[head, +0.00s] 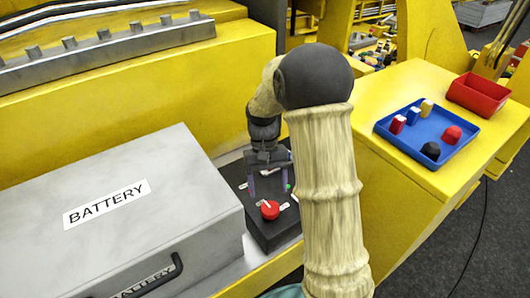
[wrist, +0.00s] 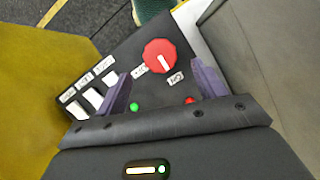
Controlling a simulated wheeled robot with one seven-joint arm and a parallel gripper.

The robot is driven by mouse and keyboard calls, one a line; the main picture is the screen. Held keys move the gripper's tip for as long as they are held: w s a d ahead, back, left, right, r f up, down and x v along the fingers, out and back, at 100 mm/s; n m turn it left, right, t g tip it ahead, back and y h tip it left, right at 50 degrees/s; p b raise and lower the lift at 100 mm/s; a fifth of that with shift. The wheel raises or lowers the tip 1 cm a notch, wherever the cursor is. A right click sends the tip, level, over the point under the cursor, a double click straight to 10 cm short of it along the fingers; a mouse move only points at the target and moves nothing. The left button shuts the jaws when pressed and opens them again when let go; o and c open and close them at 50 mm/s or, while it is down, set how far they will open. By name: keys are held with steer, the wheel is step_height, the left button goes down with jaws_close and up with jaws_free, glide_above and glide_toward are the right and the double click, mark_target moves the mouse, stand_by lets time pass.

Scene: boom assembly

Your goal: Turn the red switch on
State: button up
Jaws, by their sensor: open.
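The red switch (head: 270,211) is a round red knob with a white mark, on a dark control panel (head: 258,230) beside the battery box. In the wrist view the red switch (wrist: 160,55) lies past my fingertips, roughly between their lines, with a small white label on either side. Its label text is too small to read. My gripper (head: 268,181) points down over the panel; in the wrist view my gripper (wrist: 164,78) shows two purple fingers spread apart with nothing between them. It appears not to touch the knob.
White switches (wrist: 91,98), a green light (wrist: 134,107) and a red light (wrist: 189,100) share the panel. A grey battery box (head: 180,165) stands close at left. At right, a blue tray (head: 408,148) with small items and a red bin (head: 478,95) sit on a yellow surface.

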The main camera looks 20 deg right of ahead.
steer(key=b+v, duration=0.2)
steer(key=v, duration=0.9)
steer(key=shift+r, duration=0.2)
steer(key=shift+f, duration=0.1)
steer(key=t+b, duration=0.2)
steer(key=t, duration=0.2)
glide_above(271, 208)
step_height(271, 208, down, 8)
steer(key=s+f+t, duration=0.3)
steer(key=s+f, duration=0.1)
steer(key=s, duration=0.3)
steer(key=shift+s+f+n, duration=0.35)
steer(key=shift+n, duration=0.05)
stand_by(0.3)
